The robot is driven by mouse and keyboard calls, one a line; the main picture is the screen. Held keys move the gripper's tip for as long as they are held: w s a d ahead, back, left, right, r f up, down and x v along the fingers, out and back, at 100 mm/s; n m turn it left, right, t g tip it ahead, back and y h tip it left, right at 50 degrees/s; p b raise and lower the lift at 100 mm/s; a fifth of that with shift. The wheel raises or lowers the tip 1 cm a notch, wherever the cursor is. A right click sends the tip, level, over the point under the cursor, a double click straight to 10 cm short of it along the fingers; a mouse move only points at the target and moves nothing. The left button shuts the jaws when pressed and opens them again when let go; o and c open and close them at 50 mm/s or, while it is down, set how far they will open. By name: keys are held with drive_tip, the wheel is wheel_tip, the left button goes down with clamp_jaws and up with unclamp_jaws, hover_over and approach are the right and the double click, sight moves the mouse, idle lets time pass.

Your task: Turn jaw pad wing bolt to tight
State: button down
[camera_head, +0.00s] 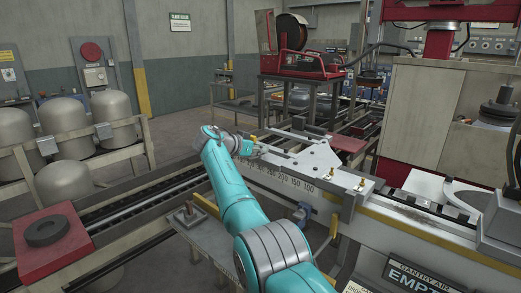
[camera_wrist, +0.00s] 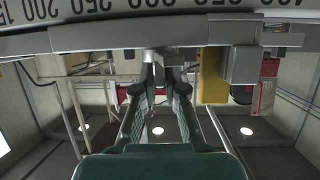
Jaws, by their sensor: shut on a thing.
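My gripper (camera_wrist: 162,74) is at the middle of the wrist view, with its two fingers drawn together just under the edge of the grey scale beam (camera_wrist: 105,38). It is shut on a small grey part (camera_wrist: 163,57) that sits between the fingertips, largely hidden by them. I take this part to be the jaw pad wing bolt, but its wings and angle are not clear. In the head view my gripper (camera_head: 256,150) is small, at the far side of the numbered beam (camera_head: 285,184); the bolt cannot be made out there.
A pale plate (camera_head: 318,156) and small brass fittings (camera_head: 361,184) sit on the beam. In the wrist view a yellow block (camera_wrist: 212,75) and a grey block (camera_wrist: 243,66) hang close right of the fingers. A red block with a dark ring (camera_head: 46,231) stands at left.

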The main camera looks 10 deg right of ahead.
drive_tip(key=shift+f, duration=0.2)
drive_tip(key=c, duration=1.2)
unclamp_jaws()
drive_tip(key=shift+c, duration=0.2)
drive_tip(key=shift+r, duration=0.1)
drive_tip(key=shift+a, duration=0.1)
drive_tip(key=shift+s+a+r, duration=0.15)
drive_tip(key=shift+a, duration=0.05)
drive_tip(key=v, duration=1.1)
drive_tip(key=shift+s+a, duration=0.1)
